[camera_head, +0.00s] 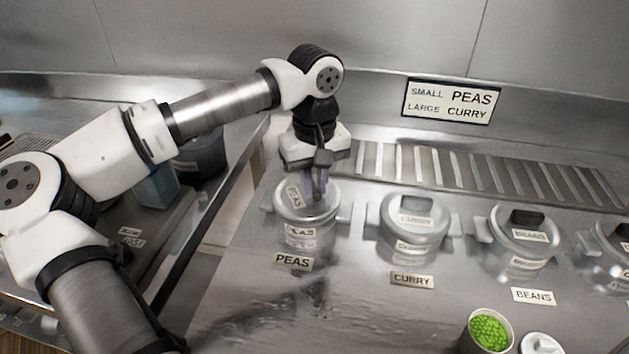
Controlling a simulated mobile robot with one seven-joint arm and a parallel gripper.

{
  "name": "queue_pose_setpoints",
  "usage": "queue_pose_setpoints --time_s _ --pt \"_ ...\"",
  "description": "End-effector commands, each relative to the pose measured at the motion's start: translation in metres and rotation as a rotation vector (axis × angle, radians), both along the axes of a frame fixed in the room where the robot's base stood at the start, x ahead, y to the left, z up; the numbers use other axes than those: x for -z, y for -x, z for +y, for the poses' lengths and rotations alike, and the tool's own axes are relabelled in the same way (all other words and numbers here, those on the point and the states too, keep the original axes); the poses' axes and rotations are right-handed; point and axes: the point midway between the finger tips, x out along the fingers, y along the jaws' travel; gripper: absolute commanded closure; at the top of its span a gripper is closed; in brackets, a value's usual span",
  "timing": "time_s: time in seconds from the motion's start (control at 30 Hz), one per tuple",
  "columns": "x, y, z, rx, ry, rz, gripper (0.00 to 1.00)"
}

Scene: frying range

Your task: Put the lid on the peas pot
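The peas pot (300,240) is a clear-looking metal pot on the steel counter, behind a PEAS counter label. Its round lid (287,206), with a tilted PEAS tag, is at the pot's mouth and looks roughly level. I cannot tell whether the rim is fully seated. My gripper (316,194) points down over the lid's middle, its fingers reaching the lid's top. The fingers hide the lid's handle, so I cannot tell whether they are closed on it.
A lidded curry pot (413,239) and a lidded beans pot (520,262) stand to the right, with another pot (612,250) at the edge. A cup of peas (488,333) and a small white lid (541,344) sit at front right. A slotted grate (470,172) lies behind.

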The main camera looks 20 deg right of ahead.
Motion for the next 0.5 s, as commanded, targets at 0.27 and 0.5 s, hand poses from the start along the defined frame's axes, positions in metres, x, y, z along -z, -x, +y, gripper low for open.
queue_pose_setpoints --time_s 0.27,0.5 --pt "0.0013 0.0 0.0 0.0 0.0 0.0 1.0" --pt "0.0052 0.0 -0.0001 0.0 0.0 0.0 1.0"
